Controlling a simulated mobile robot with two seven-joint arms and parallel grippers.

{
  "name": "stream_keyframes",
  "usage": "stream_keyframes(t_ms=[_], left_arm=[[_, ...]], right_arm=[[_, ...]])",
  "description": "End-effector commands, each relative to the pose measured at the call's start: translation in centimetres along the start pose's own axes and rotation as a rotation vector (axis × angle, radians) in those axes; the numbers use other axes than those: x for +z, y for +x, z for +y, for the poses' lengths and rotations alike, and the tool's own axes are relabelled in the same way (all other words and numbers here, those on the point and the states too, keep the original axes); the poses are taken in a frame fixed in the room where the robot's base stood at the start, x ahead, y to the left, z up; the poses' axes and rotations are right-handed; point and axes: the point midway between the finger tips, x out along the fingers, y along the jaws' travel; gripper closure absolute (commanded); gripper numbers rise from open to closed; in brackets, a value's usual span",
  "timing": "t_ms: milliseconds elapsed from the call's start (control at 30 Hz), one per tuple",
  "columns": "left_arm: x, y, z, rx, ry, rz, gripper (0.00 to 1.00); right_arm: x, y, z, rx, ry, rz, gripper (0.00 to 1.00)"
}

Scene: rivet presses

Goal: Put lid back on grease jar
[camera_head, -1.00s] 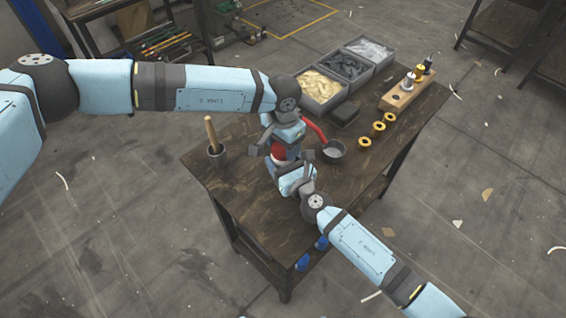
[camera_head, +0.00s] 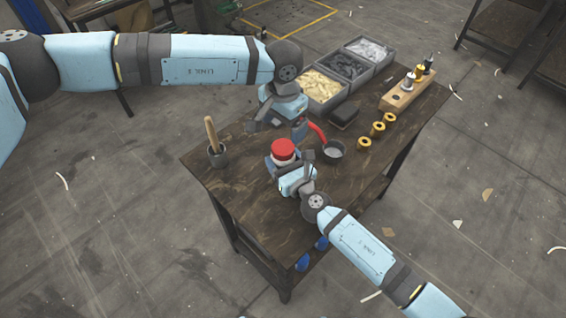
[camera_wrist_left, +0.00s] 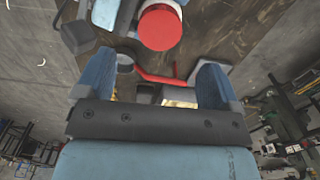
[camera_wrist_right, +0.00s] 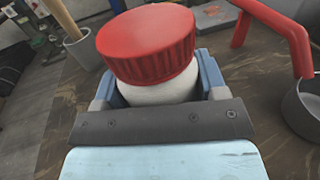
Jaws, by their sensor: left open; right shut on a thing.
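The grease jar is a white jar (camera_wrist_right: 165,91) with a red ribbed lid (camera_wrist_right: 148,42) on its top. In the right wrist view the lid looks slightly tilted; I cannot tell whether it is fully seated. The lid also shows in the head view (camera_head: 283,149). My right gripper (camera_head: 287,165) is shut on the jar, one finger on each side, below the lid. My left gripper (camera_head: 276,127) is open and empty, behind and above the lid, apart from it. The left wrist view shows the lid (camera_wrist_left: 159,27) beyond its spread fingers (camera_wrist_left: 157,70).
A red curved bar (camera_head: 318,131) and a dark pot (camera_head: 333,150) stand close right of the jar. A cup with a wooden handle (camera_head: 217,155) is at the left.

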Motion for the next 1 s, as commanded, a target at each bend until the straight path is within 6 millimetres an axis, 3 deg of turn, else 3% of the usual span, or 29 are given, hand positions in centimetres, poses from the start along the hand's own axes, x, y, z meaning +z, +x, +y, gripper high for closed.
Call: stream_keyframes(t_ms=[100, 300, 633, 667, 700, 800, 1000], left_arm=[[0.0, -2.3, 0.0, 0.000, 0.001, 0.002, 0.12], [0.0, -4.4, 0.0, 0.000, 0.001, 0.000, 0.12], [0.0, -4.8, 0.0, 0.000, 0.001, -0.001, 0.12], [0.0, -4.7, 0.0, 0.000, 0.001, -0.001, 0.12], [0.0, -4.7, 0.0, 0.000, 0.001, -0.001, 0.12], [0.0, -4.7, 0.0, 0.000, 0.001, -0.001, 0.12], [0.0, -4.7, 0.0, 0.000, 0.000, -0.001, 0.12]], right_arm=[[0.0, 0.0, 0.0, 0.000, -0.001, 0.000, 1.00], [0.0, 0.0, 0.0, 0.000, -0.001, 0.000, 1.00], [0.0, 0.0, 0.0, 0.000, 0.000, 0.000, 1.00], [0.0, 0.0, 0.0, 0.000, 0.000, 0.000, 0.32], [0.0, 0.0, 0.0, 0.000, 0.000, 0.000, 0.23], [0.0, 0.0, 0.0, 0.000, 0.000, 0.000, 0.05], [0.0, 0.0, 0.0, 0.000, 0.000, 0.000, 0.05]])
